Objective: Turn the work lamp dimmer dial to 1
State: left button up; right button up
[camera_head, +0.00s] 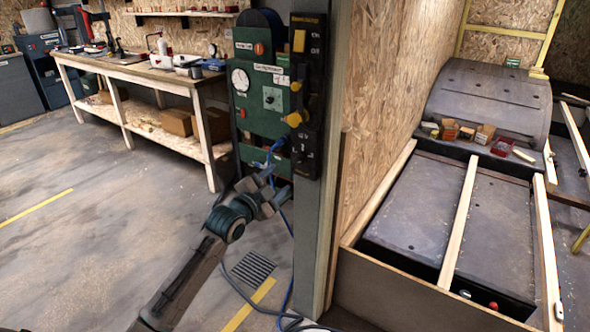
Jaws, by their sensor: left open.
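A green control panel (258,122) stands on a post in the middle of the head view. On it is a small dial (272,98) with a dark knob on a pale square plate, which looks like the dimmer dial. Its label and numbers are too small to read, so I cannot tell its setting. My left gripper (275,183) is open and empty, below the panel and apart from the dial. My right gripper is not in view.
A round white gauge (240,79) and an orange knob (259,48) share the panel. A black switch strip (308,95) with yellow handles stands close on the right. Blue cables hang below the panel. A workbench (150,72) is behind; open floor lies left.

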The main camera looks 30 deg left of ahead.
aim_at(297, 163)
pick_arm(q)
jog(key=w, duration=0.6)
jog(key=w+d, duration=0.1)
jog(key=w, duration=0.2)
jog(key=shift+w+f+p, duration=0.1)
jog(key=shift+w+p, duration=0.15)
jog(key=shift+p, duration=0.05)
jog(key=shift+w, duration=0.35)
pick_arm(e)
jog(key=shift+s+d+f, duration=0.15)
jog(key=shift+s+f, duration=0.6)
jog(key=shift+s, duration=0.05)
pick_arm(q)
jog(key=c, duration=1)
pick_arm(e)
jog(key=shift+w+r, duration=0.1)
